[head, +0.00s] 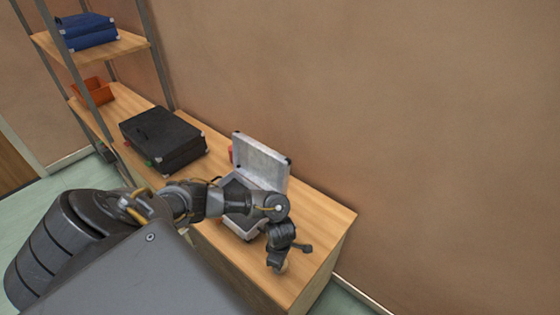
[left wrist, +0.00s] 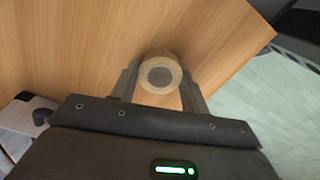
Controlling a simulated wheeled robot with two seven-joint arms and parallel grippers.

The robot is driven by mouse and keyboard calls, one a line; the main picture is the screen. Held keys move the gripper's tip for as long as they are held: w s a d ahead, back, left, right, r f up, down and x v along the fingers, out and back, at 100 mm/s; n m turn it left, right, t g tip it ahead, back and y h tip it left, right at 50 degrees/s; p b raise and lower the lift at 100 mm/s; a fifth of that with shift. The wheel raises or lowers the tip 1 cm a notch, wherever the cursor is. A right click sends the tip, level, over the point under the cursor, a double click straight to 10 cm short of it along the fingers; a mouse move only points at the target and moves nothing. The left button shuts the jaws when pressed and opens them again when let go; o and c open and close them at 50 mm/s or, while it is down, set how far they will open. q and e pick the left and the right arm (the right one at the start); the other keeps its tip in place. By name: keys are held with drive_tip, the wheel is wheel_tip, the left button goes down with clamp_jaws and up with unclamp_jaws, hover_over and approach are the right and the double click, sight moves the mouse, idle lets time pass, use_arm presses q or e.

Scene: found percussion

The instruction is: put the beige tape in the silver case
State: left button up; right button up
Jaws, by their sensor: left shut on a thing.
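The beige tape (left wrist: 148,64) is a round roll between the two fingers of my left gripper (left wrist: 160,88) in the left wrist view. In the head view only a small beige bit of the tape (head: 283,267) shows below my left gripper (head: 281,262), which is shut on it over the right end of the wooden bench. I cannot tell whether the tape touches the bench top. The silver case (head: 262,165) stands open to the left of the gripper, its lid up at the back. My left arm hides part of the case's dark inside. My right gripper is not in view.
A closed black case (head: 163,138) lies farther left on the wooden bench (head: 325,217). A small red thing shows behind the silver lid, mostly hidden. An orange bin (head: 93,92) and a blue case (head: 88,32) are on the shelves. The bench's right end is clear.

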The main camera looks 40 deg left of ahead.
use_arm(q)
drive_tip(key=shift+c, duration=0.4)
drive_tip(key=shift+r, duration=0.45)
wheel_tip(320, 180, up, 3)
drive_tip(key=shift+f, duration=0.15)
drive_tip(key=s+d+r+p, duration=0.5)
drive_tip(key=s+d+r, duration=0.3)
drive_tip(key=s+r, duration=0.25)
drive_tip(key=w+r+m+b, duration=0.5)
drive_tip(key=w+m+b, duration=0.15)
drive_tip(key=w, duration=0.55)
drive_tip(key=w+r+m+b, duration=0.4)
drive_tip(key=r+m, duration=0.1)
drive_tip(key=r, duration=0.5)
